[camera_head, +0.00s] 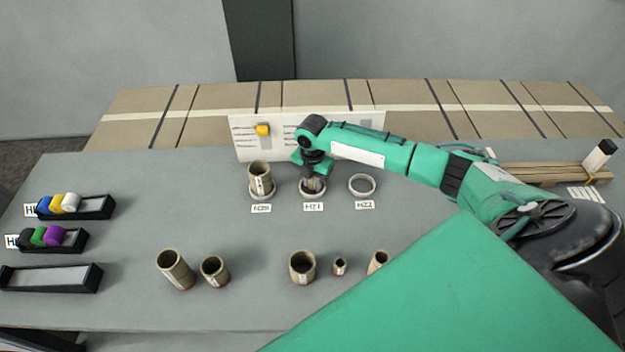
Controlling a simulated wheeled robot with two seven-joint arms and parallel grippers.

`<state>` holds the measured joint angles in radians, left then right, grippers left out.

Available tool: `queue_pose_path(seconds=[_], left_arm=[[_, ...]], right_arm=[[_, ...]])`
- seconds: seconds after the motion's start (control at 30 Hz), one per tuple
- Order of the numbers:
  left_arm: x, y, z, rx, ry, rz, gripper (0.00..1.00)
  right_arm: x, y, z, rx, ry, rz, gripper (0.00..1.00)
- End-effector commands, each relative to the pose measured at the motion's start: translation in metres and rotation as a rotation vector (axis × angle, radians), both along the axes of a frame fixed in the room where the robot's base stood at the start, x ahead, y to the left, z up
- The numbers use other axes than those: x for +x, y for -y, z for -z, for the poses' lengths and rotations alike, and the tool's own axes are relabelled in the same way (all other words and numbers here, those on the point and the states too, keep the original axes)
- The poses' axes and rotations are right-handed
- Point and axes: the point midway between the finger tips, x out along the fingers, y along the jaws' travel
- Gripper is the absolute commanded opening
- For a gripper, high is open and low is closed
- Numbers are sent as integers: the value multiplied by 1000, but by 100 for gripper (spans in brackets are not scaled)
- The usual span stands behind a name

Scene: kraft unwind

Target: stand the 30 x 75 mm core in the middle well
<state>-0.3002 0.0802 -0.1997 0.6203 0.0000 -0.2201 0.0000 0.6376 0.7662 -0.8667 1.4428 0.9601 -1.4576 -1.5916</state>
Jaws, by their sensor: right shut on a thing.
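My right gripper (313,178) is over the middle well (313,196), pointing down and shut on a core. That core is mostly hidden by the gripper and wrist, so I cannot tell whether its foot touches the well. The left well (258,198) holds an upright brown core (261,178). The right well (362,194) is an empty pale ring. My left gripper is not in view.
Several loose cores stand nearer the front, including a tall one (176,269), a wide one (303,267) and a small one (340,266). Black trays (90,208) with coloured rolls sit at left. A white board (245,135) stands behind the wells.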

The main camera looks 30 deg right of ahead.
Motion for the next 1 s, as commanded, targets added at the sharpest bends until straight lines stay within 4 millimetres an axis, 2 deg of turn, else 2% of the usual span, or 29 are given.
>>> queue_pose_path(seconds=[0.47,0.5,0.6,0.87,1.0], left_arm=[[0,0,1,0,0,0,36],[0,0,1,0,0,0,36],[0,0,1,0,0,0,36],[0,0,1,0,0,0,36],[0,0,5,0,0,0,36]], right_arm=[[0,0,4,0,0,0,4],[0,0,4,0,0,0,29],[0,0,4,0,0,0,49],[0,0,3,0,0,-1,51],[1,0,-8,0,4,-1,51]])
